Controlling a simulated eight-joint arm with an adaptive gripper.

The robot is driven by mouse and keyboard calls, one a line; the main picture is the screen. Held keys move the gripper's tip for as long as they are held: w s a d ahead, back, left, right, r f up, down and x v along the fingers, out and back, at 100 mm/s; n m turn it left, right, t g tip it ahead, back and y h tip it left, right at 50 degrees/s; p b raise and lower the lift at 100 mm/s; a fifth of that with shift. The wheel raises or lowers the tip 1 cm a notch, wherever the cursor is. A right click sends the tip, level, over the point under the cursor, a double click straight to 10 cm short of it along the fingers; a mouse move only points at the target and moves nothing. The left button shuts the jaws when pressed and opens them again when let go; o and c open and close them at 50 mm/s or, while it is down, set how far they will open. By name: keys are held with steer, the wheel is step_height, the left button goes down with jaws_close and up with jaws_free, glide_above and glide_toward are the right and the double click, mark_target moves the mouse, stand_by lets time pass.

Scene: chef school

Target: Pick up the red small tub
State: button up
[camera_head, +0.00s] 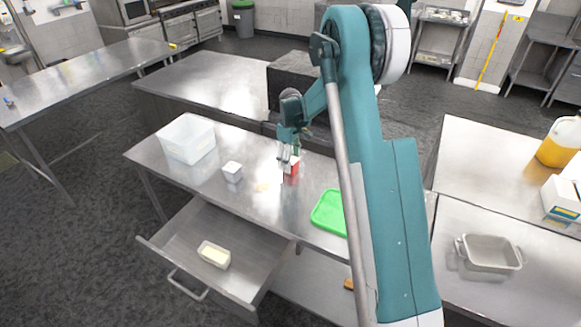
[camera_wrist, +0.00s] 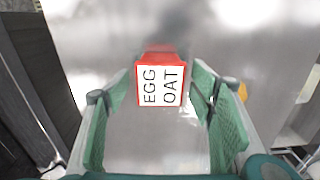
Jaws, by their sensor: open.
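The red small tub (camera_head: 292,168) stands on the metal table (camera_head: 235,200), in front of a darker block at the table's far edge. In the wrist view the red tub (camera_wrist: 161,52) has a white top label reading "EGG OAT". My gripper (camera_head: 289,158) is above and right at the tub in the head view. In the wrist view my gripper (camera_wrist: 165,105) is open, its green fingers left and right of the tub with gaps visible. I cannot tell how far down the fingers reach beside it.
A clear plastic bin (camera_head: 187,138), a small white tub (camera_head: 232,172) and a green tray (camera_head: 330,212) share the table. An open drawer (camera_head: 190,245) below holds a small container (camera_head: 214,254). A metal pan (camera_head: 489,253) stands on the right table.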

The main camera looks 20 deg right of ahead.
steer(key=shift+c, duration=0.6)
steer(key=c, duration=1)
steer(key=shift+o, duration=0.2)
steer(key=shift+r, duration=0.1)
steer(key=shift+r, duration=4.95)
